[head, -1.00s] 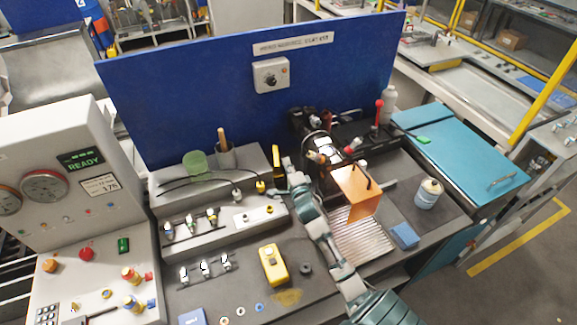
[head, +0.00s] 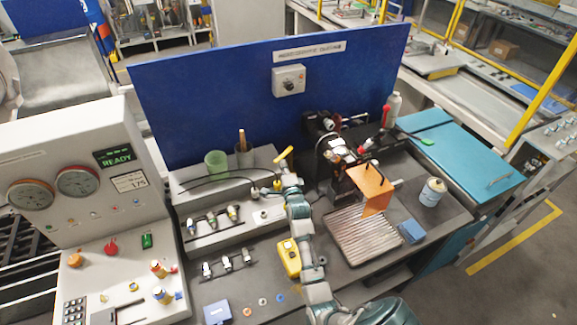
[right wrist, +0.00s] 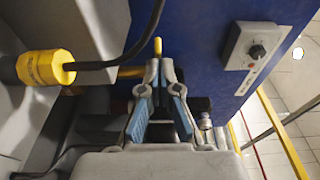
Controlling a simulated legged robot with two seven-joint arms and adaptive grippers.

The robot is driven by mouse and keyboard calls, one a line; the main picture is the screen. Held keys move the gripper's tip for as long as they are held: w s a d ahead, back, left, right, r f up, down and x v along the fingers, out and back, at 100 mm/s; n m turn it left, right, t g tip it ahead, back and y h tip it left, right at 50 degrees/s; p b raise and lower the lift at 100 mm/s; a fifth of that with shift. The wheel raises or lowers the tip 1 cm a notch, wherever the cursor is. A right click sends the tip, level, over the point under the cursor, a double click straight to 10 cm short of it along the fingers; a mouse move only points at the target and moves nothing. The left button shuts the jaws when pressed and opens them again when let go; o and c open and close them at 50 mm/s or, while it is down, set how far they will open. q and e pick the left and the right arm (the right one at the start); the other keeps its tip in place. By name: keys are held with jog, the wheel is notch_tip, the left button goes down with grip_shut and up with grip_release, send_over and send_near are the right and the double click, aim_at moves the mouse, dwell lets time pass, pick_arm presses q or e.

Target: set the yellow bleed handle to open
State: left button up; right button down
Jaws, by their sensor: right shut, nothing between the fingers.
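The yellow bleed handle (head: 284,156) is at the back of the grey stepped block, in front of the blue panel. In the head view it slants up to the right. In the right wrist view a yellow bar end (right wrist: 157,47) shows just beyond my fingertips, and another yellow length lies to their left. My right gripper (head: 278,184) is shut and empty, just below the handle; in the right wrist view its fingertips (right wrist: 160,66) are close together in front of the yellow bar. I cannot tell whether they touch it. My left gripper is not in view.
A black cable with a yellow connector (right wrist: 48,68) passes left of the fingers. A green cup (head: 216,164) stands to the left. The blue panel (head: 230,110) with a grey knob box (head: 289,80) rises behind. An orange plate (head: 371,190) stands right of my arm.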

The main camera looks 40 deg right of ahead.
aim_at(275, 161)
jog(key=w, duration=0.1)
jog(key=w+p, duration=0.1)
jog(key=w, duration=0.1)
jog(key=shift+f, duration=0.4)
jog(key=shift+w+a+r, duration=0.1)
jog(key=shift+w+a, duration=0.4)
jog(key=shift+w+a+r, duration=0.1)
jog(key=shift+w+a, duration=0.1)
jog(key=shift+a, duration=0.1)
jog(key=shift+w+a+r, duration=0.1)
jog(key=shift+w+a, duration=0.15)
jog(key=shift+d, duration=0.5)
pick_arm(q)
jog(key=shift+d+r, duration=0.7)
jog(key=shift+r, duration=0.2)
